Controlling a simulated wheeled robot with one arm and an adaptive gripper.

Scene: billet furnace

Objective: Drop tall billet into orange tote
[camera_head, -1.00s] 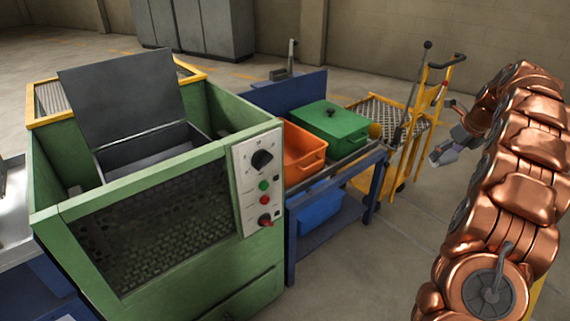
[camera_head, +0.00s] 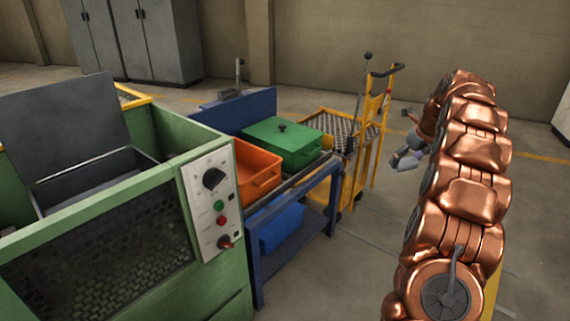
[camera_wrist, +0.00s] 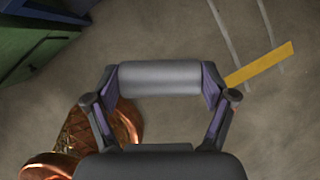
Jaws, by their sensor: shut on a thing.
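My gripper (camera_wrist: 160,92) is shut on a grey cylindrical billet (camera_wrist: 159,78), which lies crosswise between its two fingers in the wrist view. In the head view my gripper (camera_head: 408,158) is right of the blue bench, out over the floor, and partly hidden by my copper arm. The orange tote (camera_head: 262,183) sits on the bench between the green furnace and a green lidded box. It looks open at the top; its left part is hidden by the control panel.
The green furnace (camera_head: 140,262) with its raised grey lid stands at the left. The green lidded box (camera_head: 284,142) is on the blue bench (camera_head: 322,190). A blue bin (camera_head: 283,228) is on the lower shelf. A yellow cart (camera_head: 366,150) stands behind.

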